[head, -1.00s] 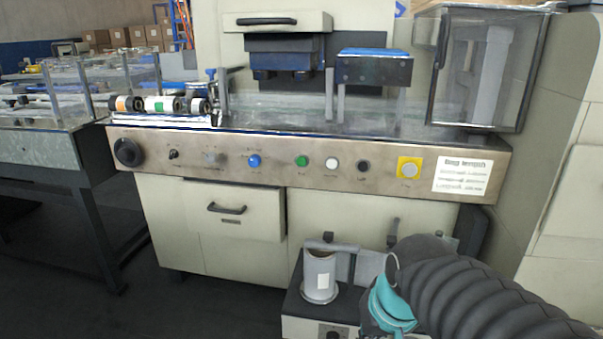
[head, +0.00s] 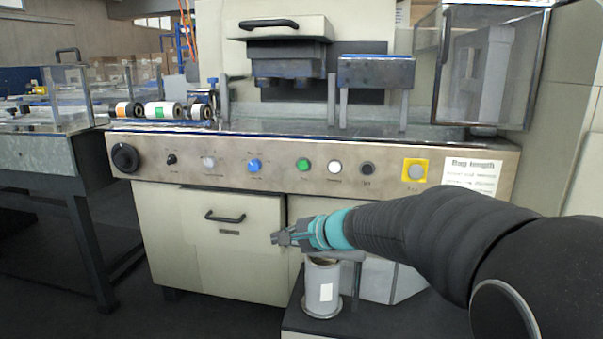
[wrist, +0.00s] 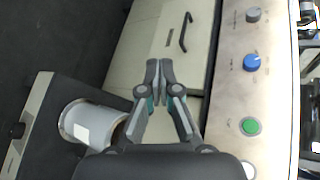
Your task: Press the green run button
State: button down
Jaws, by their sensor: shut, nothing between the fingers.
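The green run button (head: 303,164) sits on the metal control panel (head: 225,160), between a blue knob (head: 254,166) and a white button (head: 334,167). In the wrist view the green button (wrist: 250,126) is to the right of my gripper and apart from it. My gripper (head: 276,239) is shut and empty. In the head view it is below the panel, in front of the cabinet and a little left of the green button. In the wrist view its fingertips (wrist: 159,66) meet over the cabinet front.
A grey canister (head: 321,287) stands below my arm. A drawer with a dark handle (head: 225,217) is left of my gripper. A yellow-backed button (head: 415,171) and a label (head: 472,176) are at the panel's right. The space before the panel is clear.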

aim_at(303, 165)
jog(key=w+d+r+m+t, duration=0.3)
jog(key=w+r+m+t, duration=0.3)
jog(key=w+r+m, duration=0.2)
jog(key=shift+w+d+r+m+h, duration=0.3)
jog(key=shift+w+r+m+h, duration=0.1)
jog(key=shift+w+r, duration=0.5)
jog(key=w+d+p, duration=0.2)
jog(key=w+p, duration=0.3)
jog(key=w, duration=0.3)
jog(key=shift+w, duration=0.25)
jog(key=shift+w+d+f, duration=0.1)
jog(key=shift+w+d, duration=0.05)
dwell(0.7)
jog(key=shift+w+d, duration=0.1)
jog(key=shift+w, duration=0.2)
